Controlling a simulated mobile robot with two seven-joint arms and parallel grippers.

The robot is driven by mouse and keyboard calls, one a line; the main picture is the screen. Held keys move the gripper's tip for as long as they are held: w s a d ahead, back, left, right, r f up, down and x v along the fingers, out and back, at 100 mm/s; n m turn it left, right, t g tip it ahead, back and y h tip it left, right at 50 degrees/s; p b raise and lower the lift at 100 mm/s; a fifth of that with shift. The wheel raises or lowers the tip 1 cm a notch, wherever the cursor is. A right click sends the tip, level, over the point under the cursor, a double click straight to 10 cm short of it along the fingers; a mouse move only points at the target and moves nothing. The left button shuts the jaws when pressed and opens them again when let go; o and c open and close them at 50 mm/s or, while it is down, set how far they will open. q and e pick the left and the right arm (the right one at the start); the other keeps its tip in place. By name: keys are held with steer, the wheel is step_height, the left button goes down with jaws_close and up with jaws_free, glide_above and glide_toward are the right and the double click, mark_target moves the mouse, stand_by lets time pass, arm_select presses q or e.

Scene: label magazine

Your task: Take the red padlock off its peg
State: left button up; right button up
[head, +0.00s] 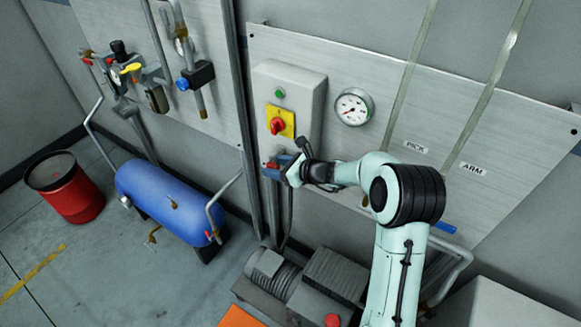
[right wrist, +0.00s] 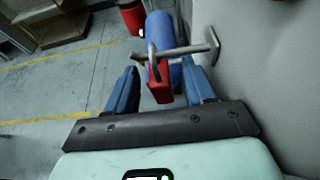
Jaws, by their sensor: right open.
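The red padlock (right wrist: 158,88) hangs by its grey shackle on a metal peg (right wrist: 188,50) that sticks out from the wall. In the head view a small part of the padlock (head: 272,164) shows below the grey switch box, partly hidden by my gripper. My right gripper (head: 279,169) is at the padlock. In the right wrist view its two blue fingers (right wrist: 160,76) are spread, one on each side of the padlock body. I see a gap at the left finger; contact at the right finger is hard to tell. My left gripper is not in view.
A switch box (head: 305,92) with a red knob on a yellow plate sits just above my right gripper. A pressure gauge (head: 353,107) is to its right. A blue tank (head: 165,203) and a red drum (head: 77,195) stand at left. A motor unit (head: 276,272) lies below.

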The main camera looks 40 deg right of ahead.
mark_target(275, 165)
steer(key=shift+x, duration=1.6)
steer(key=c, duration=1)
steer(key=shift+r, duration=0.2)
steer(key=shift+r+p, duration=0.4)
steer(key=shift+r, duration=0.05)
